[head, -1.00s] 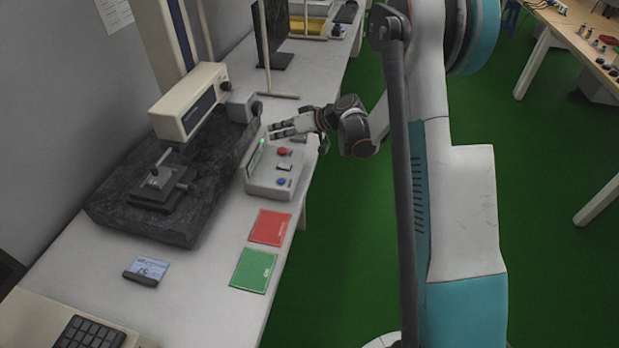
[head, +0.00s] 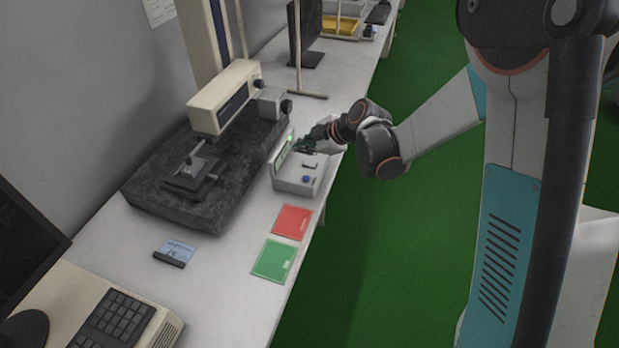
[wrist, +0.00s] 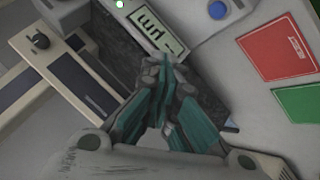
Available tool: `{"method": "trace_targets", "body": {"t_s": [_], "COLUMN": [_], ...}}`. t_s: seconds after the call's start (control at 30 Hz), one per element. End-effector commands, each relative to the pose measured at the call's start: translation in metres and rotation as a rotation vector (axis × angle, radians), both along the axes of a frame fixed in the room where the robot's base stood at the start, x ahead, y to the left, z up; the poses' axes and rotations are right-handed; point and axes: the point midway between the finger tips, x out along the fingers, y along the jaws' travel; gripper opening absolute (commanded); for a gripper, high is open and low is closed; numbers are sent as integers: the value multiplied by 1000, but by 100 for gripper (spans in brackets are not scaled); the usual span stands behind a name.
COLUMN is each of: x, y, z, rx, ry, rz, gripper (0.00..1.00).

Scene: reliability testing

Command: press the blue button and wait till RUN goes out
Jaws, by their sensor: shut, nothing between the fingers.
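The pale control box (head: 284,186) stands on the bench with a blue button (head: 308,179) on its near part. The button also shows at the top of the wrist view (wrist: 218,10). The box's small display (wrist: 152,32) shows dark letters on pale green, turned in the picture, that look like RUN. A green lamp (head: 291,138) beside it is lit. My gripper (head: 304,147) is shut and empty above the far part of the box, apart from the blue button. In the wrist view its fingertips (wrist: 165,62) are together near the display. The red button is hidden.
A dark stone slab (head: 215,205) with a cream measuring head (head: 222,100) stands left of the box. Red (head: 292,222) and green (head: 273,261) cards lie in front of it. A monitor and keyboard (head: 115,318) are at the near left.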

Motion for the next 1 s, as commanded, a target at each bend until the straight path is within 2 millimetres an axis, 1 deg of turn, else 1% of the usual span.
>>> {"method": "trace_targets", "body": {"t_s": [0.17,0.37,0.57,0.8,0.9,1.0], "x": [0,0,0,0,0,0], "y": [0,0,0,0,0,0], "z": [-2,-15,-39,-71,-82,-87], "rx": [1,2,2,2,2,2], "ry": [1,1,2,2,2,2], "rz": [-1,-1,-2,-2,-2,-2], "gripper": [0,0,0,0,0,0]}}
